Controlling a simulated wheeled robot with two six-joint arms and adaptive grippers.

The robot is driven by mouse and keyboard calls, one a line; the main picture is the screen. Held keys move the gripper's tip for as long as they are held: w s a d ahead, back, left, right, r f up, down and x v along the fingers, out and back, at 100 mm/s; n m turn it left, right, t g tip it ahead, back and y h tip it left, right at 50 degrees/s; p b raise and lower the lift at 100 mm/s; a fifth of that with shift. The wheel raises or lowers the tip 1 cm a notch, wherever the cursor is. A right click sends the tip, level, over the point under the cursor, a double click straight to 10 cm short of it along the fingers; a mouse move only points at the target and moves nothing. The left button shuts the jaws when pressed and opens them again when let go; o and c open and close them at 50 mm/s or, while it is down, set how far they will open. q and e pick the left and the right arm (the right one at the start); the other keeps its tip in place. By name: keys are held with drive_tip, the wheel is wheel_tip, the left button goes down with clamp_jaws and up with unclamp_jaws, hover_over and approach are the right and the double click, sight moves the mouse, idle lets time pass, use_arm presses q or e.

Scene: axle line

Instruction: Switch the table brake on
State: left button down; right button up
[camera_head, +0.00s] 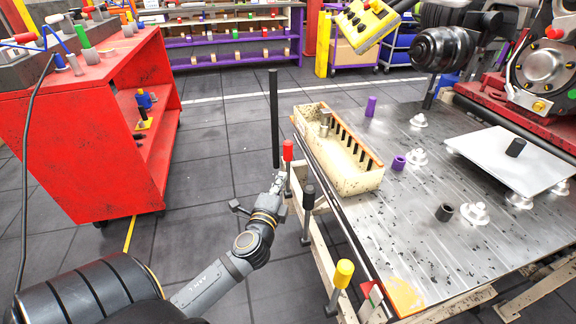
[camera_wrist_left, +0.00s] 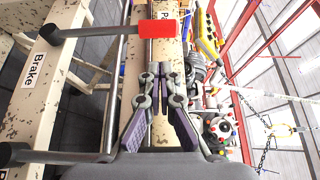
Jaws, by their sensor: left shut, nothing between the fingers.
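A lever with a red grip (camera_head: 288,150) stands at the left edge of the metal-topped table (camera_head: 400,235). Its red grip also shows in the left wrist view (camera_wrist_left: 157,33), at the end of a grey rod. A "Brake" label (camera_wrist_left: 34,70) is on the cream table frame near this rod's base. A black-topped lever (camera_head: 308,197) and a yellow-topped lever (camera_head: 343,274) stand nearer along the same edge. My left gripper (camera_head: 280,180) is shut and empty, close beside the red-topped lever; its fingertips (camera_wrist_left: 158,72) appear just below the red grip. Contact cannot be told. My right gripper is not visible.
A cream tray (camera_head: 350,182) sits on the table near the levers. A tall dark rod (camera_head: 273,115) rises beyond my left gripper. A red cart (camera_head: 75,135) stands to the left, with open floor (camera_head: 205,200) between it and the table.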

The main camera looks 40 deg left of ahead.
sight(290, 160)
use_arm(q)
drive_tip(key=x, duration=0.9)
drive_tip(key=shift+w, duration=0.4)
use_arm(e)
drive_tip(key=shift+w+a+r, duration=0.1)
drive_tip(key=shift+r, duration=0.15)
